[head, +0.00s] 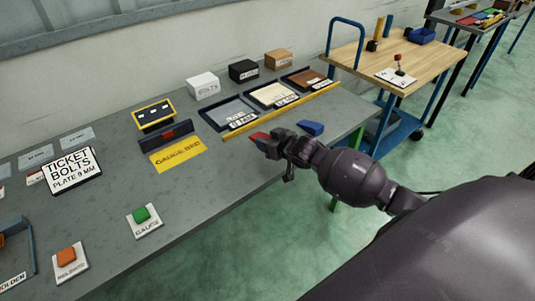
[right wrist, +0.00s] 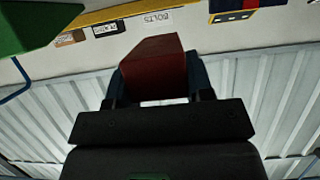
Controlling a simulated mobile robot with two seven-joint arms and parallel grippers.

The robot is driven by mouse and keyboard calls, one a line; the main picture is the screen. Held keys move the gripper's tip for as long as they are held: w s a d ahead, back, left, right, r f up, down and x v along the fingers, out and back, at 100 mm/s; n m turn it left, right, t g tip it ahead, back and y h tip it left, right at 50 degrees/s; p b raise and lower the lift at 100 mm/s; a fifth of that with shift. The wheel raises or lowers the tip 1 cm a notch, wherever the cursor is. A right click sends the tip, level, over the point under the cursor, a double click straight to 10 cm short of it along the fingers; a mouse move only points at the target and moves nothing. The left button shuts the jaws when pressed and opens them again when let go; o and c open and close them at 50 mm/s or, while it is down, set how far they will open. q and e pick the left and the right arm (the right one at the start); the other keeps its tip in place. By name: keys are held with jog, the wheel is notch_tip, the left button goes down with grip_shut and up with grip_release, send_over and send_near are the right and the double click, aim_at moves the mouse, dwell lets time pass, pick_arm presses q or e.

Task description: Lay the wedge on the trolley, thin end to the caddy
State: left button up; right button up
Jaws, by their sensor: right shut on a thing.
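My right gripper (head: 268,143) is shut on a red wedge (head: 258,137), above the front right part of the grey workbench. In the right wrist view the red wedge (right wrist: 152,65) sits between the two fingers, its near part hidden by the gripper. I cannot tell which end is thin. A blue wedge-shaped block (head: 311,128) lies on the bench just right of the gripper. The trolley (head: 375,58) has a wooden top and blue frame, at the back right. A blue open box (head: 421,35), perhaps the caddy, stands on its far right part. My left gripper is out of view.
The grey bench (head: 205,205) carries trays (head: 228,111), a yellow gauge bed card (head: 178,155), a ticket sign (head: 72,170), and green (head: 142,214) and orange (head: 66,255) buttons. The trolley also holds a red-knobbed lever (head: 398,68) and upright posts (head: 379,29). Its front left top is clear.

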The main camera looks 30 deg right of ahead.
jog(key=shift+f, duration=2.5)
jog(key=shift+f, duration=0.15)
jog(key=o, duration=1)
jog(key=shift+o, duration=0.2)
